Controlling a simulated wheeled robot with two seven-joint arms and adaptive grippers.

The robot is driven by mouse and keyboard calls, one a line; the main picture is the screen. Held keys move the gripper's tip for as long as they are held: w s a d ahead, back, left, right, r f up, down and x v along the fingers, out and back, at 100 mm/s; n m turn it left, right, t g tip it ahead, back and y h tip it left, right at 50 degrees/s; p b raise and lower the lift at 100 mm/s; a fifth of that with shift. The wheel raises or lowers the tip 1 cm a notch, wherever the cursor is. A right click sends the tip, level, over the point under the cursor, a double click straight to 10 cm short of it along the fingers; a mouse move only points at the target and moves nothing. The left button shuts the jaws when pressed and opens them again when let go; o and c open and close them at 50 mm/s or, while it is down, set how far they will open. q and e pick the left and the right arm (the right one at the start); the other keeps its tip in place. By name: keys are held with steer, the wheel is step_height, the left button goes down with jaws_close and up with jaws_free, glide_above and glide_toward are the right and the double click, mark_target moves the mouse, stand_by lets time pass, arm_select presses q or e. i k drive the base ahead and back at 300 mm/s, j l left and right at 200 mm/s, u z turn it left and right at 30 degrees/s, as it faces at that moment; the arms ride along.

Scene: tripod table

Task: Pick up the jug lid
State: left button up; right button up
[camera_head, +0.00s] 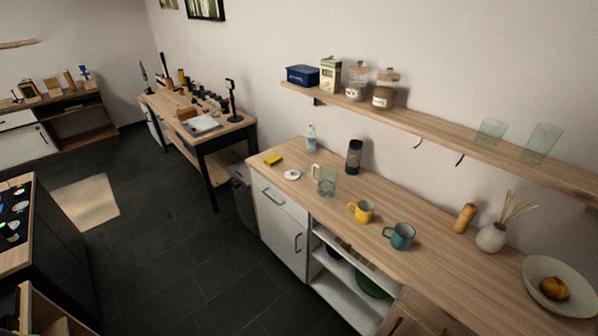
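A small white round lid (292,175) lies flat on the wooden counter (420,270), near its left end. A clear glass jug (327,182) with a handle on its left stands just to the right of the lid, apart from it. The jug's top looks open. Neither of my grippers is in view.
A yellow sponge (273,160), a clear bottle (311,138) and a dark bottle (354,156) stand around the lid and jug. A yellow mug (361,211) and a teal mug (399,236) are further right. A wall shelf (450,134) runs above the counter.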

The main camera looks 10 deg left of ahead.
mark_target(293, 174)
steer(key=i+j+z, duration=0.4)
steer(key=j, duration=0.5)
steer(key=i+j+z, duration=0.15)
steer(key=j+z, duration=0.3)
steer(key=j, duration=0.5)
steer(key=j+z, duration=0.4)
steer(key=j, duration=0.6)
steer(key=k+j+z, duration=0.1)
steer(key=j+z, duration=0.3)
steer(key=j, duration=0.6)
